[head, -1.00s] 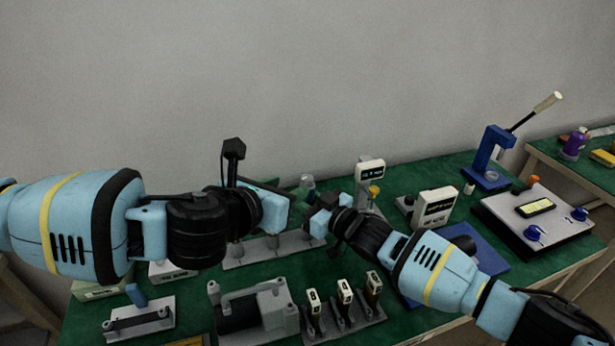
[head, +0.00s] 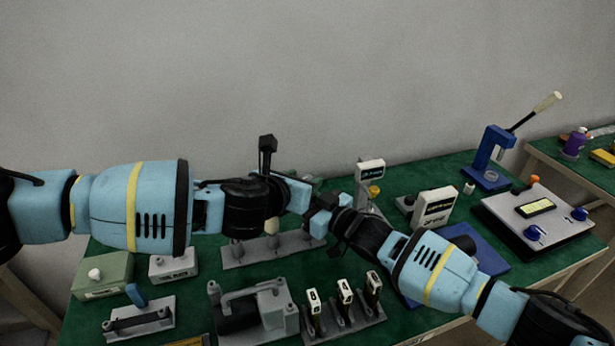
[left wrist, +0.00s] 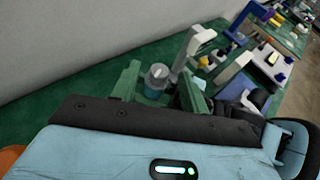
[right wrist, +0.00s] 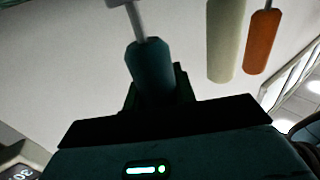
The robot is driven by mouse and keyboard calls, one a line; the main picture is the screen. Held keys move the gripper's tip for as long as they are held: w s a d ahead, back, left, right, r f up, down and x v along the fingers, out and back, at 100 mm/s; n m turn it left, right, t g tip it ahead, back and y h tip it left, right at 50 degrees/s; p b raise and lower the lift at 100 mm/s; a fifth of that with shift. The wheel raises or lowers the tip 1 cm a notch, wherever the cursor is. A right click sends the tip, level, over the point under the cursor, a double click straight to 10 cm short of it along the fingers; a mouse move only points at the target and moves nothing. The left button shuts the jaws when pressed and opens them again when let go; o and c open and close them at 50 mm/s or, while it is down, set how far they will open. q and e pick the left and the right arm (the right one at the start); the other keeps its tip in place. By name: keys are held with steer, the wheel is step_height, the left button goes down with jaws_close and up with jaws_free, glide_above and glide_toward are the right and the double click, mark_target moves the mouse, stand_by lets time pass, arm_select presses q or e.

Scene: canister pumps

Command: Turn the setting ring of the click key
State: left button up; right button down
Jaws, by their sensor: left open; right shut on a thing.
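My right gripper (head: 326,205) is held above the bench. In the right wrist view it is shut on a dark teal handle (right wrist: 150,68) with a thin grey shaft, which looks like the click key. My left gripper (head: 306,195) is just left of it. In the left wrist view the left gripper's open fingers (left wrist: 160,88) stand either side of a grey, round-topped end piece (left wrist: 157,74), probably the setting ring, with teal below it. I cannot tell whether either finger touches it. In the head view the arms mostly hide the key.
A grey rack (head: 248,254) lies below the grippers. A stand with a display (head: 370,170) is close behind on the right. A grey pump fixture (head: 255,310) and a holder with several labelled pieces (head: 345,318) are in front. A blue press (head: 490,160) stands further right.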

mark_target(307, 177)
arm_select(q)
steer(key=shift+x, duration=1.55)
jaws_close()
steer(key=shift+n, duration=0.3)
steer(key=n+t+y, duration=0.1)
steer(key=n+y, duration=0.2)
steer(key=y, duration=0.1)
steer(key=shift+d, duration=0.15)
steer(key=n+y, duration=0.5)
steer(key=y, duration=0.1)
steer(key=shift+n, duration=0.3)
